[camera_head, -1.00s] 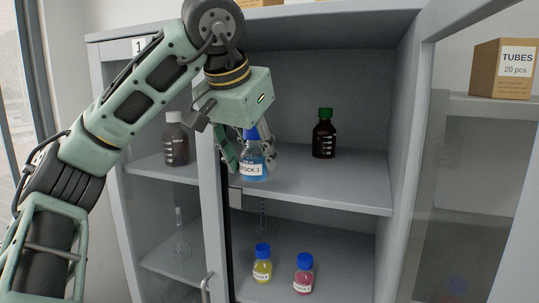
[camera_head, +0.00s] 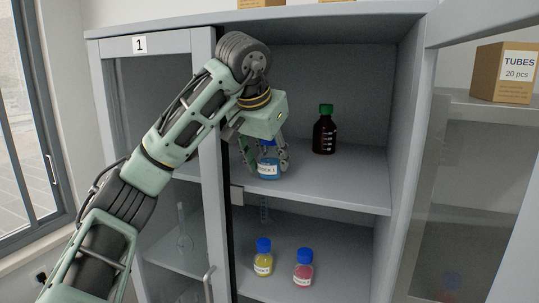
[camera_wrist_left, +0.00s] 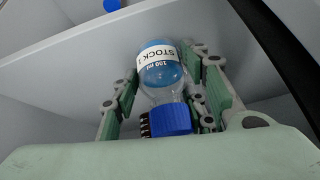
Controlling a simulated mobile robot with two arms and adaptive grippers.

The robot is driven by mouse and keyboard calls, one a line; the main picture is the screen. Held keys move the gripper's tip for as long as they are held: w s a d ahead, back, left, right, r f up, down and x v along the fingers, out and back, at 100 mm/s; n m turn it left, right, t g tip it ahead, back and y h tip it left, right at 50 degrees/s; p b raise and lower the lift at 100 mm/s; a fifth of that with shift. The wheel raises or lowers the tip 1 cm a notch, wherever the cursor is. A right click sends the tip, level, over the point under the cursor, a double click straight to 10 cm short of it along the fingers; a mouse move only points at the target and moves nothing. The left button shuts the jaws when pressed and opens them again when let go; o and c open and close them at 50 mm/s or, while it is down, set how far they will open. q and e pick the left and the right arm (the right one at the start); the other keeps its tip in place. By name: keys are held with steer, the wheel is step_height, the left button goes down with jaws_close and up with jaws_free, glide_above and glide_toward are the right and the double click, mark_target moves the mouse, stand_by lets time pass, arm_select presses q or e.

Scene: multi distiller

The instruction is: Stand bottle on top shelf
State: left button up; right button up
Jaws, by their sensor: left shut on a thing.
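The bottle (camera_head: 268,170) is clear with blue liquid, a blue cap and a white STOCK label. My left gripper (camera_head: 266,158) is shut on it, with fingers on both sides near its cap and neck. The bottle looks upright over the top shelf (camera_head: 340,182), behind its front edge; I cannot tell whether its base touches the shelf. In the left wrist view the bottle (camera_wrist_left: 163,85) sits between my left gripper's fingers (camera_wrist_left: 167,80), its blue cap towards the palm. My right gripper is not in view.
A brown bottle with a green cap (camera_head: 324,130) stands to the right on the top shelf. Yellow (camera_head: 263,259) and red (camera_head: 303,269) blue-capped bottles stand on the shelf below. The cabinet's frame post (camera_head: 217,170) is close at left. The right door (camera_head: 465,190) stands open.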

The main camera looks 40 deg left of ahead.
arm_select(q)
steer(key=shift+d, duration=0.15)
steer(key=o, duration=1.3)
steer(key=shift+f, duration=0.15)
steer(key=shift+o, duration=0.2)
steer(key=shift+r, duration=0.25)
steer(key=v, duration=1.2)
